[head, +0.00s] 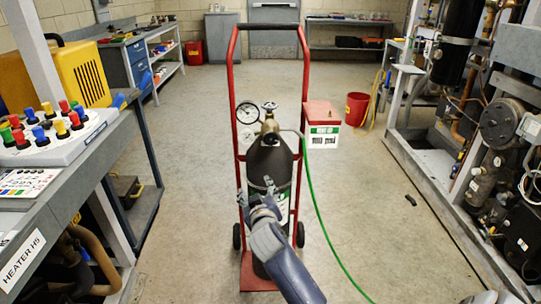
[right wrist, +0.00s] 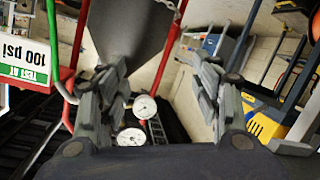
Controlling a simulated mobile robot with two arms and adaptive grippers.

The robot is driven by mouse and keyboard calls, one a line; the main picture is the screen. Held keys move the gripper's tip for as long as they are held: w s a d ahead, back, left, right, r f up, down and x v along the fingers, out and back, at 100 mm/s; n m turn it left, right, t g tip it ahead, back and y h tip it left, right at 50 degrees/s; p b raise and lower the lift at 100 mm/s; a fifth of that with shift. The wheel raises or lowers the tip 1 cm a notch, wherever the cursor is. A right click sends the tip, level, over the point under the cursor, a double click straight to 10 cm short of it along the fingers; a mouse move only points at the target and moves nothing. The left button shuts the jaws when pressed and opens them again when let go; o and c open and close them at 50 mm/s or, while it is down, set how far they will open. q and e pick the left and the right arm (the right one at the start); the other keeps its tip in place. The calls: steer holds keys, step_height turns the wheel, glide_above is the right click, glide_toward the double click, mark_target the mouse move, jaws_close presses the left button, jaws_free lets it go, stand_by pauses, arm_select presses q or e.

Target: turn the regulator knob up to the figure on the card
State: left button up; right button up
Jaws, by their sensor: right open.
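A grey gas cylinder (head: 268,160) stands upright on a red hand cart (head: 235,150). A brass regulator (head: 269,128) sits at its top, with a small round handwheel (head: 270,106) above; I cannot make out the regulator knob clearly. A white dial gauge (head: 247,113) is left of it; the right wrist view shows two gauges (right wrist: 145,108). A white and green card (head: 324,130) is right of the cart; in the wrist view the card (right wrist: 30,62) reads "100 psi", upside down. My right gripper (head: 257,189) is open and empty before the cylinder, below the regulator. My left gripper is out of view.
A green hose (head: 318,210) runs from the regulator down to the floor. A bench with a colored button panel (head: 55,132) is at the left. Machinery (head: 495,140) fills the right. A red bucket (head: 356,108) stands behind. The floor around the cart is mostly clear.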

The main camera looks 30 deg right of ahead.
mark_target(271, 139)
steer(key=s+d+r+m+t+h+b, duration=0.1)
steer(key=s+d+r+m+h+b, duration=0.15)
steer(key=r, duration=0.95)
steer(key=shift+t+h, duration=0.25)
steer(key=shift+t, duration=0.05)
steer(key=x, duration=1)
steer(key=shift+d, duration=0.55)
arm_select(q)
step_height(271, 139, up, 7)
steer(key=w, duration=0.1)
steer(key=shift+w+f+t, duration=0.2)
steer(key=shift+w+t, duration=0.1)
arm_select(e)
steer(key=shift+w+d, duration=0.1)
steer(key=shift+w, duration=0.05)
steer(key=c, duration=1.1)
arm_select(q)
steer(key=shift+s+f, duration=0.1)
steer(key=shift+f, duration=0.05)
